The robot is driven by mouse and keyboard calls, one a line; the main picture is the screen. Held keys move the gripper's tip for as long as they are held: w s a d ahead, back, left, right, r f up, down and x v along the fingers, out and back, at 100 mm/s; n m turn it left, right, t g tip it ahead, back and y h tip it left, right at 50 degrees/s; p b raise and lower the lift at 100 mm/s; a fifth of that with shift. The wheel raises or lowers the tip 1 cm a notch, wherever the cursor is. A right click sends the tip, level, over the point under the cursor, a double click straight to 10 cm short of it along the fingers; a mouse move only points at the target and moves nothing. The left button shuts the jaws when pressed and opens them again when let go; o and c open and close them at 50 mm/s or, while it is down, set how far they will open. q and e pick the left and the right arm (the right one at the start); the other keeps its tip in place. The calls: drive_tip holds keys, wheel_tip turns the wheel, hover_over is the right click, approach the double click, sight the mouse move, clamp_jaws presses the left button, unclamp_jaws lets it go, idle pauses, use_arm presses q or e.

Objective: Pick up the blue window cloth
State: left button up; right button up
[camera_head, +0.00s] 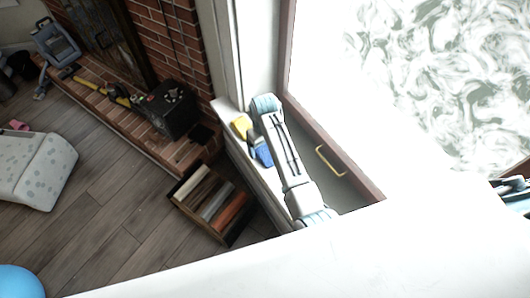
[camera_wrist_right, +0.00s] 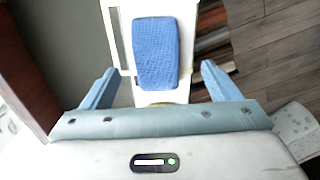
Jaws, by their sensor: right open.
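The blue window cloth (camera_head: 262,156) lies on the white window ledge (camera_head: 232,148), partly beside and behind my right arm. In the right wrist view the cloth (camera_wrist_right: 155,52) appears as a textured blue rectangle on the white surface. My right gripper (camera_head: 256,138) is over the ledge near the cloth, mostly hidden by my own arm in the head view. In the right wrist view the gripper (camera_wrist_right: 158,68) is open, with the cloth framed between its two fingers and not gripped. How far the fingertips are above it is unclear. My left gripper is not in view.
A yellow object (camera_head: 242,125) lies on the ledge close to the cloth. The window frame with a brass handle (camera_head: 329,161) is right of my arm. A wooden crate (camera_head: 213,203) stands on the floor below the ledge. A black box (camera_head: 168,108) sits on the brick hearth.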

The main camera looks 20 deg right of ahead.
sight(264, 151)
drive_tip(key=f, duration=0.2)
drive_tip(key=f+p, duration=0.1)
drive_tip(key=f, duration=0.1)
drive_tip(key=shift+w, duration=0.25)
drive_tip(key=shift+f, duration=0.25)
drive_tip(key=shift+d, duration=0.1)
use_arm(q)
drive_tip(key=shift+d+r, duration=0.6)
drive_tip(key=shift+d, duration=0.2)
use_arm(e)
drive_tip(key=c, duration=1.1)
